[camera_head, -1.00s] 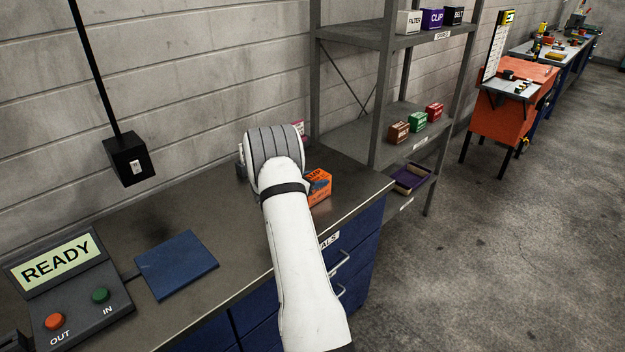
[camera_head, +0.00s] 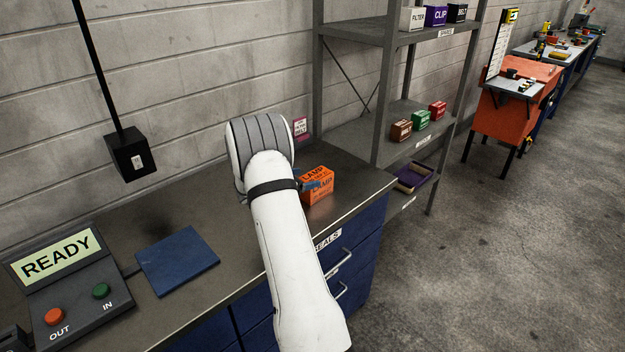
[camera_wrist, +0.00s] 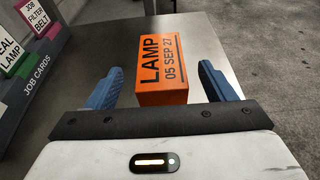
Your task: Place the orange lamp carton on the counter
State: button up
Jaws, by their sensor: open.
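The orange lamp carton (camera_head: 318,186) stands on the grey metal counter (camera_head: 345,178), near its right end. In the wrist view the carton (camera_wrist: 161,62) shows its printed face, reading LAMP and 05 SEP 27, and rests on the counter top (camera_wrist: 215,62). My gripper (camera_wrist: 158,80) is open, with one blue finger on each side of the carton's near end. A gap shows between each finger and the carton.
A job cards rack (camera_wrist: 42,60) stands left of my gripper. A blue mat (camera_head: 178,263) and a READY control box (camera_head: 65,275) are on the left counter. A shelf unit (camera_head: 385,130) with small cartons stands beyond the counter's right end.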

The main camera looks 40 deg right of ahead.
jog(key=s+a+r+m+g+y, duration=0.1)
jog(key=s+a+r+m+y, duration=0.25)
jog(key=s+a+r, duration=0.45)
jog(key=s+a+r+m+g+y, duration=0.1)
jog(key=s+a+r+m+y, duration=0.15)
jog(key=s+a+m, duration=0.5)
jog(key=s+a+r+m+t+y, duration=0.1)
jog(key=s+a+m+y, duration=0.3)
jog(key=s+a, duration=0.4)
jog(key=s+a+r+m+t+y, duration=0.2)
jog(key=s+a, duration=0.7)
jog(key=a, duration=0.5)
jog(key=m+t+y+b, duration=0.1)
jog(key=y, duration=0.1)
jog(key=shift+r+m+y, duration=0.15)
jog(key=shift+m+y, duration=0.15)
jog(key=shift+m, duration=0.1)
jog(key=shift+s+a, duration=0.1)
